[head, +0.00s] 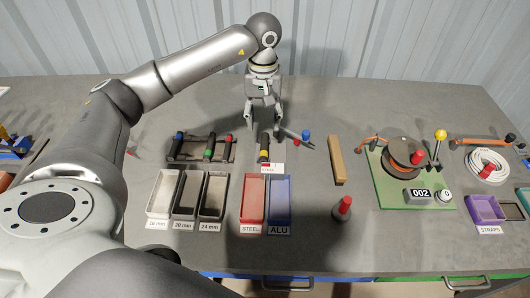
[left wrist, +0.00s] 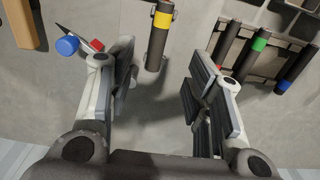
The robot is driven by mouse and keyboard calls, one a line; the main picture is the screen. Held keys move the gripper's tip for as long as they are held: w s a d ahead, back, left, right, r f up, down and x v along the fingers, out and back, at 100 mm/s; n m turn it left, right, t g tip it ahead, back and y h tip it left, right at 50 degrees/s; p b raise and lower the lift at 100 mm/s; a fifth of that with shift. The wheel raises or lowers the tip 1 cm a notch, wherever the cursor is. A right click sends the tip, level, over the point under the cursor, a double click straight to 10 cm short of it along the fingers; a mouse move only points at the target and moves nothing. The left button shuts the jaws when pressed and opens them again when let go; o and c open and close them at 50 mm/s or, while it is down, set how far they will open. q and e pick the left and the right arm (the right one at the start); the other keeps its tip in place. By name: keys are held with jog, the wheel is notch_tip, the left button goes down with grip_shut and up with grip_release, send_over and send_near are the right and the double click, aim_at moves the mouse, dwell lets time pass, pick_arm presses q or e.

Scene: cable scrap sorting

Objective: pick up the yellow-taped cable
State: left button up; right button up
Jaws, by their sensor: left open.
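The yellow-taped cable (head: 264,143) is a short dark cylinder with a yellow band near its front end, lying on the grey bench behind the red STEEL bin (head: 253,205). My left gripper (head: 264,116) is pointed down at the cable's far end, open and empty. In the left wrist view the cable (left wrist: 155,48) shows at the top, between the two spread fingers of the gripper (left wrist: 160,75), with a gap on each side. I cannot tell the exact height of the fingers above the bench. My right gripper is in no view.
A rack (head: 190,148) with blue-, green- and red-banded cables lies left of the cable. A blue-knobbed item (head: 306,134) lies close on the right, then a wooden block (head: 336,158). Labelled bins and the blue ALU bin (head: 279,208) stand in front. Bare bench lies behind.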

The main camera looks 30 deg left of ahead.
pick_arm(q)
jog(key=p, duration=0.1)
send_over(264, 145)
jog(key=f, duration=0.5)
jog(key=shift+s+d+f, duration=0.1)
jog(key=shift+s, duration=0.15)
jog(key=f, duration=0.1)
jog(key=f+p, duration=0.2)
jog(key=f, duration=0.1)
jog(key=shift+w+f, duration=0.1)
jog(key=shift+w, duration=0.15)
jog(key=shift+f, duration=0.55)
grip_shut()
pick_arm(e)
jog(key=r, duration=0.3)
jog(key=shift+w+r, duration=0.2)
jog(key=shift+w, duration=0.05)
pick_arm(q)
jog(key=shift+w+r, duration=0.1)
